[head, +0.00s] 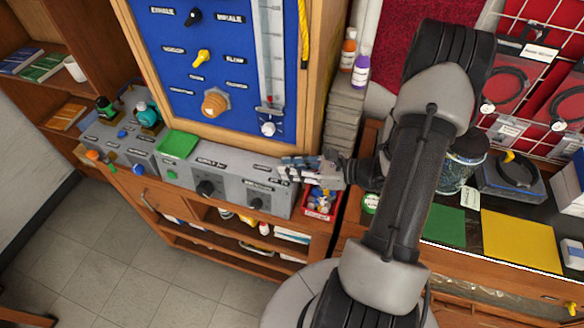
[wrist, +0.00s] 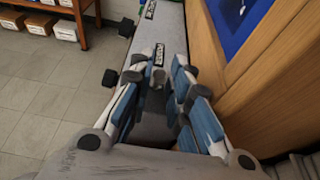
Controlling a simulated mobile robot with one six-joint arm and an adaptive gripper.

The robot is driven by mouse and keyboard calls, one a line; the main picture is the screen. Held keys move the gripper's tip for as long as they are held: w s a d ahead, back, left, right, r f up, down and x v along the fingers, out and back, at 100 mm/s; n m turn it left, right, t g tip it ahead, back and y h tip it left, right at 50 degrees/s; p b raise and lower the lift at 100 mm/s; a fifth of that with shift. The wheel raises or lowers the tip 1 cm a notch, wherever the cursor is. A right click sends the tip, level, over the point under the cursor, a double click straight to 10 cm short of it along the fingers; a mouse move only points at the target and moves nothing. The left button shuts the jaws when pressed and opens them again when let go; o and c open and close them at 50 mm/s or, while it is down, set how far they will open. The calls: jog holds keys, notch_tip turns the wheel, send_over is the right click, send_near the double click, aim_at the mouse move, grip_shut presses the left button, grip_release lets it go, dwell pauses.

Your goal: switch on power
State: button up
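The grey control box (head: 232,184) stands on the wooden bench below the blue panel. It has black knobs on its front: one left of centre (head: 206,188) and one farther right (head: 256,203). No power switch can be made out for certain. My gripper (head: 284,170) is at the right end of the box's top, partly covering it. In the wrist view my gripper (wrist: 158,82) has its blue-padded fingers apart, above the grey box (wrist: 163,30). A small dark part (wrist: 157,77) shows between the fingers; contact cannot be told. Two black knobs (wrist: 110,78) (wrist: 126,28) stick out left of the fingers.
The wooden frame of the blue panel (head: 225,70) rises close behind the box; it is right of my fingers in the wrist view. A red bin (head: 321,203) with small parts stands just right of the box. Open floor (head: 110,240) lies in front.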

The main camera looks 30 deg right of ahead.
jog(key=shift+o, duration=1.2)
jog(key=v, duration=1.2)
